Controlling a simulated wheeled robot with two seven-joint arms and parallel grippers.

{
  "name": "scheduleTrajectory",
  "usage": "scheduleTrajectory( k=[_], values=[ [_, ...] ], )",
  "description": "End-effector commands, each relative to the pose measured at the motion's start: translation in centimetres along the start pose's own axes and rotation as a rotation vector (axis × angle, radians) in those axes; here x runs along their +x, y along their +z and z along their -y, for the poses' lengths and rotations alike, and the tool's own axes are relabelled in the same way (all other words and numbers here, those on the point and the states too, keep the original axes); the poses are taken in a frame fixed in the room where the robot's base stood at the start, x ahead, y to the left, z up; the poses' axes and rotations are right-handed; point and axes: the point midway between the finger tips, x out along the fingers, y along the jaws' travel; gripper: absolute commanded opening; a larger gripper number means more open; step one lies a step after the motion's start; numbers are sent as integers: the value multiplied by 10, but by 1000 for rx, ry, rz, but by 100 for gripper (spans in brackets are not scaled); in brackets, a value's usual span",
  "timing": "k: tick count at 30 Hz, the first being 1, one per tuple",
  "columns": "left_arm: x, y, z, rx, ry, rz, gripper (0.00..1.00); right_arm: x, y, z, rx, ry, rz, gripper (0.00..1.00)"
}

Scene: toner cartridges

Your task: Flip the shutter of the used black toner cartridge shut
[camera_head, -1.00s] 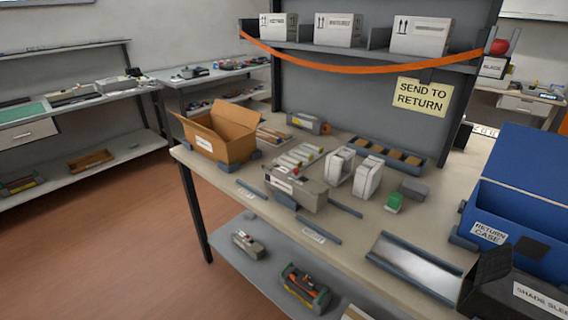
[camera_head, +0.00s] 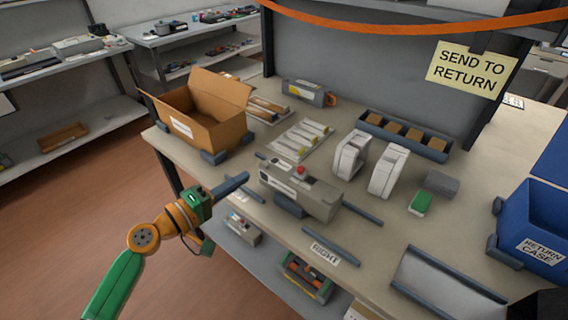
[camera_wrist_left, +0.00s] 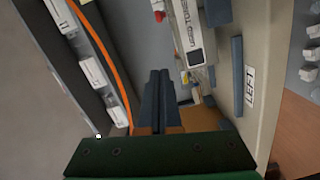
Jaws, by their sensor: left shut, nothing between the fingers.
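The grey cartridge (camera_head: 318,200) with a white label and a red knob (camera_head: 301,169) rests on a dark cradle (camera_head: 288,206) in the middle of the bench. It also shows in the left wrist view (camera_wrist_left: 196,40), where its label reads sideways, with the red knob (camera_wrist_left: 159,16) at its left. I cannot make out how its shutter stands. My left gripper (camera_head: 244,178) is shut and empty, at the bench's front edge just left of the cartridge, apart from it. Its dark fingers show side by side in the wrist view (camera_wrist_left: 157,80). My right gripper is not in view.
An open cardboard box (camera_head: 215,135) stands at the back left. White upright units (camera_head: 350,156), a green-topped block (camera_head: 420,203), a metal trough (camera_head: 440,280) and the blue return case (camera_head: 535,235) stand to the right.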

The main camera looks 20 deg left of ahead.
Motion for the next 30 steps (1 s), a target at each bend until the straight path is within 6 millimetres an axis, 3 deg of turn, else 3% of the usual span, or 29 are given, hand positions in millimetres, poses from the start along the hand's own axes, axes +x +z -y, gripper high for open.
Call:
scheduleTrajectory(
  k=[5,8,20,24,30],
  values=[
    [4,0,0,-2,-1,-2,0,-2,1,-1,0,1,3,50],
    [18,-2,-3,-1,1,-3,0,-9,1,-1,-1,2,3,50],
    [104,0,-1,-1,0,-1,0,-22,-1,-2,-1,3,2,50],
    [107,24,-2,-3,-3,0,0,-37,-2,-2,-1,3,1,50],
    [110,38,1,0,-3,-1,0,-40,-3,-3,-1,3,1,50]
  ],
)
